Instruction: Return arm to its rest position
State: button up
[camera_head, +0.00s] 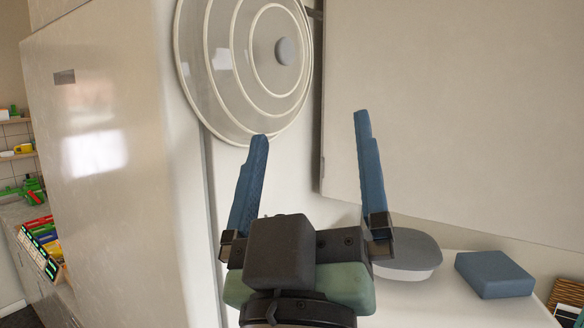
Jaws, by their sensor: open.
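My gripper (311,137) is in the middle of the head camera view, pointing up and away from me. Its two blue fingers stand wide apart with nothing between them. The dark gripper body and the end of my arm show at the bottom centre. The rest of my arm is out of view.
A round ringed lid-like disc (222,75) hangs on the wall behind the left finger. A white counter (450,305) at right holds a grey-topped oval container (410,262) and a blue block (495,274). A tall glossy cabinet (105,170) stands left; shelves lie beyond.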

jog(key=s+a+r+m+t+y, duration=0.1)
jog(key=s+r+m+t+y, duration=0.1)
jog(key=s+r, duration=0.3)
notch_tip(320, 180, up, 2)
jog(key=shift+r+m, duration=0.1)
jog(key=shift+m, duration=0.2)
jog(key=shift+a, duration=0.1)
jog(key=shift+f, duration=0.35)
jog(key=shift+f+b, duration=0.1)
jog(key=shift+b, duration=0.25)
